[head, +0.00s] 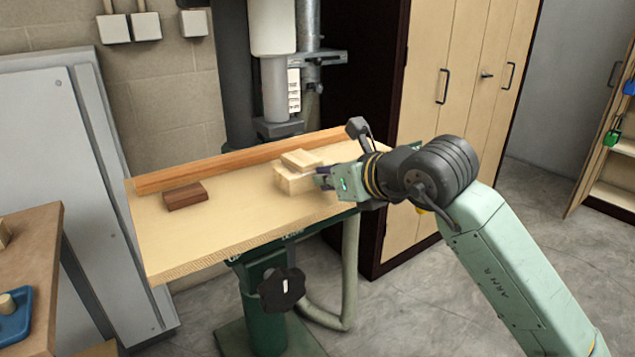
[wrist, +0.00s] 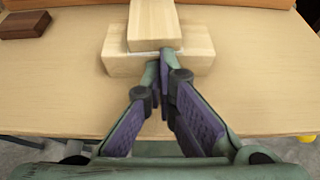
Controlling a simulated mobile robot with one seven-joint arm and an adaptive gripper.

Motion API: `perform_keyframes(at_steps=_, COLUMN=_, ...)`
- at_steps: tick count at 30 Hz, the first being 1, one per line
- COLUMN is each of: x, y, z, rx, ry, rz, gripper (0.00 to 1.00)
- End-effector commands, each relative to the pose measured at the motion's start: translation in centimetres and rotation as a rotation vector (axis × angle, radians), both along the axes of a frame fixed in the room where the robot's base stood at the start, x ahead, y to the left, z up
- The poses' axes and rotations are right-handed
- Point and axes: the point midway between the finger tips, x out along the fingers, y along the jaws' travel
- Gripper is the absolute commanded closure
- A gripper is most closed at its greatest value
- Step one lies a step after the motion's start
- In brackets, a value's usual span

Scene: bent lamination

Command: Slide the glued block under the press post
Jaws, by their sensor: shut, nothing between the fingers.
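The glued block (head: 296,181) is pale wood, with a smaller piece (head: 301,159) lying across its top. It rests on the wooden table (head: 200,245), toward the right half. In the wrist view the block (wrist: 120,63) shows a white glue line under the upper piece (wrist: 154,22). My gripper (head: 322,178) is shut and empty, with its fingertips at the block's near right side. In the wrist view the fingertips (wrist: 160,62) meet the block's near face and seem to touch it. The press post (head: 276,100) hangs behind the block, with its dark foot (head: 277,128) near the fence.
A reddish wooden fence (head: 240,160) runs along the table's back edge. A dark brown block (head: 185,196) lies on the left of the table and also shows in the wrist view (wrist: 25,24). The table's front left is clear. A workbench (head: 30,250) stands at far left.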

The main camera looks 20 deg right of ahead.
Motion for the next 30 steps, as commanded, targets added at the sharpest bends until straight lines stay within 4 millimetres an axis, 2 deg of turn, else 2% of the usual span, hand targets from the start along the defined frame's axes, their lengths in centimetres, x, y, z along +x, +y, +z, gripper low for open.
perform_keyframes(at_steps=30, x=3.4, y=1.3, z=0.0, rx=0.000, ry=0.000, rz=0.001, gripper=1.00)
